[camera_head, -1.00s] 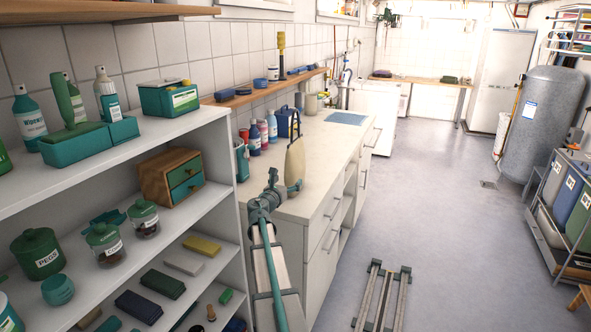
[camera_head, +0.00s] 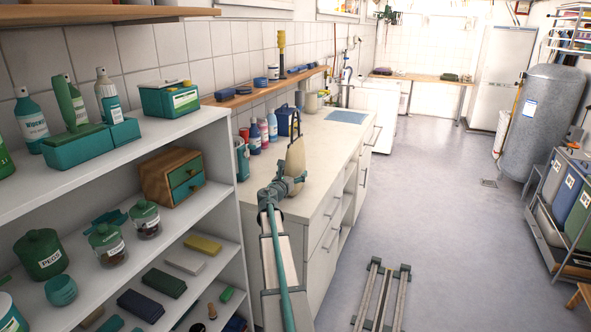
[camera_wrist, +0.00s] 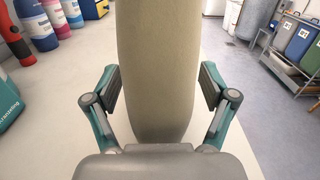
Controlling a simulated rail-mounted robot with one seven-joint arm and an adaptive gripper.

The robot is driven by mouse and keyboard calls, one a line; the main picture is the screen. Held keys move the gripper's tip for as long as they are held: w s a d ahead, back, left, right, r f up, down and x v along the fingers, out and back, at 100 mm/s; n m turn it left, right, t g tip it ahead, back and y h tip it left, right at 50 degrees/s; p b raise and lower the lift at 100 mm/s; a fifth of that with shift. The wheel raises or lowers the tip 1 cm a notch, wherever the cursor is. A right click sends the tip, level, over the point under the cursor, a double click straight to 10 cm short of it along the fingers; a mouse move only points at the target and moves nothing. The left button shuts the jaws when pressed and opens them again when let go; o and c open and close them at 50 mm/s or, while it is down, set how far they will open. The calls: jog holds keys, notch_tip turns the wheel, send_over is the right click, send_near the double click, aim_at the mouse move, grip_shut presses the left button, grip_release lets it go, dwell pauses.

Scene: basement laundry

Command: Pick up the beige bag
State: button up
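The beige bag (camera_head: 295,155) stands upright on the pale countertop (camera_head: 330,138), near the counter's front end. It fills the middle of the wrist view (camera_wrist: 160,70). My gripper (camera_head: 291,180) is at the lower part of the bag, on its near side. In the wrist view my gripper (camera_wrist: 160,88) is open, with one finger on each side of the bag. Narrow gaps seem to show between the finger pads and the bag. The bag's base is hidden behind my gripper.
Several bottles (camera_head: 263,133) and a blue container (camera_head: 287,121) stand behind the bag to the left. A white shelf unit (camera_head: 240,215) with jars and boxes is close on the left. Open floor (camera_head: 430,200) lies to the right of the counter.

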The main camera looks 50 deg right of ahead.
aim_at(295, 166)
jog(key=c, duration=1)
jog(key=shift+r, duration=0.1)
jog(key=shift+r, duration=0.5)
jog(key=shift+c, duration=0.2)
jog(key=s+a+r, duration=0.1)
jog(key=r, duration=0.1)
jog(key=s+a+r, duration=0.1)
jog(key=r, duration=0.1)
jog(key=s+a+r, duration=0.1)
jog(key=r, duration=0.2)
jog(key=shift+s+a+r, duration=0.1)
jog(key=shift+a, duration=0.15)
jog(key=s+a+r, duration=0.1)
jog(key=s+a, duration=0.1)
jog(key=s+a+r, duration=0.3)
jog(key=s+a, duration=0.1)
jog(key=a, duration=0.1)
jog(key=shift+r, duration=0.35)
